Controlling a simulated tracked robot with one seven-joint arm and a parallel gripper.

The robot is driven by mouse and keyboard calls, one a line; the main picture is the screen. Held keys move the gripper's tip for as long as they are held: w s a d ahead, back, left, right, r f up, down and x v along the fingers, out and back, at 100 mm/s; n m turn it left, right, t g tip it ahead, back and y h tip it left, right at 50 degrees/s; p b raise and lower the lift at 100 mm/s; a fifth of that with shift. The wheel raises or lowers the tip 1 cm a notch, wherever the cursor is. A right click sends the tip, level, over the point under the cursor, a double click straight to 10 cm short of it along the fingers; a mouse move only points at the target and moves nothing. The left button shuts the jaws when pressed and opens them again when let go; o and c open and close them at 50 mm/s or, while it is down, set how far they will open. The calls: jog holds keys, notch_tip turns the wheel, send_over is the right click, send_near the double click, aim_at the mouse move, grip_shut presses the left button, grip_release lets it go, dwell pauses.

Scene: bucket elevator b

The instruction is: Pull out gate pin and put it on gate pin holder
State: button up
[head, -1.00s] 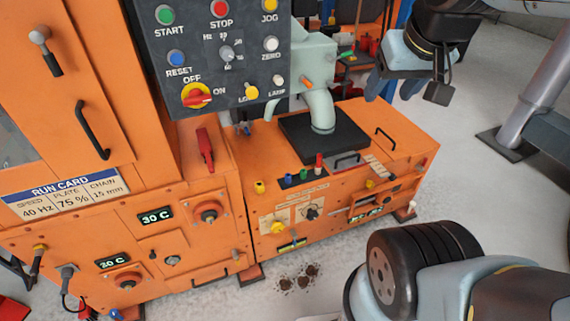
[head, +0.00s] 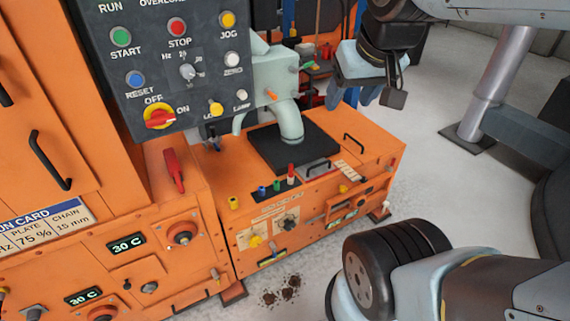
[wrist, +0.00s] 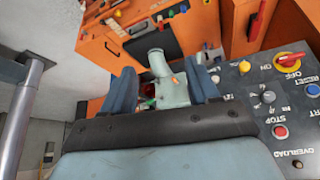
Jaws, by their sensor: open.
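My gripper (head: 350,96) is open and empty in the head view, to the right of a pale green spout (head: 290,122). In the wrist view the two blue fingers of my gripper (wrist: 162,92) stand apart, with the spout (wrist: 158,62) seen between them. A small orange pin-like part (head: 271,95) sticks out of the pale green chute body, apart from the fingers. It may be the gate pin; I cannot tell for sure. It also shows between the fingers in the wrist view (wrist: 174,82). I cannot make out the gate pin holder with certainty.
A grey control panel (head: 200,98) stands left of the chute. An orange cabinet (head: 345,150) below carries a black plate, small coloured pegs and a handle. A red-handled part (head: 173,170) sits on the left housing. Pale floor (head: 425,115) is free at the right.

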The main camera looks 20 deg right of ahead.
dwell(0.3)
jog(key=shift+w+f, duration=0.1)
jog(key=shift+w, duration=0.1)
jog(key=shift+c, duration=1.3)
jog(key=w+d+f+n+g+h, duration=0.1)
jog(key=w+f+n+g+h, duration=0.3)
jog(key=w+f, duration=0.75)
jog(key=w+d+f+n+g+h, duration=0.15)
jog(key=w+f+n+h, duration=0.5)
jog(key=f, duration=0.75)
jog(key=n+t+y, duration=0.2)
jog(key=n+t, duration=1.4)
jog(key=n, duration=0.4)
send_near(290, 173)
jog(key=shift+m+g+h, duration=0.25)
jog(key=x, duration=1.1)
jog(key=shift+a+r, duration=0.1)
jog(key=shift+a, duration=0.1)
jog(key=shift+c, duration=0.4)
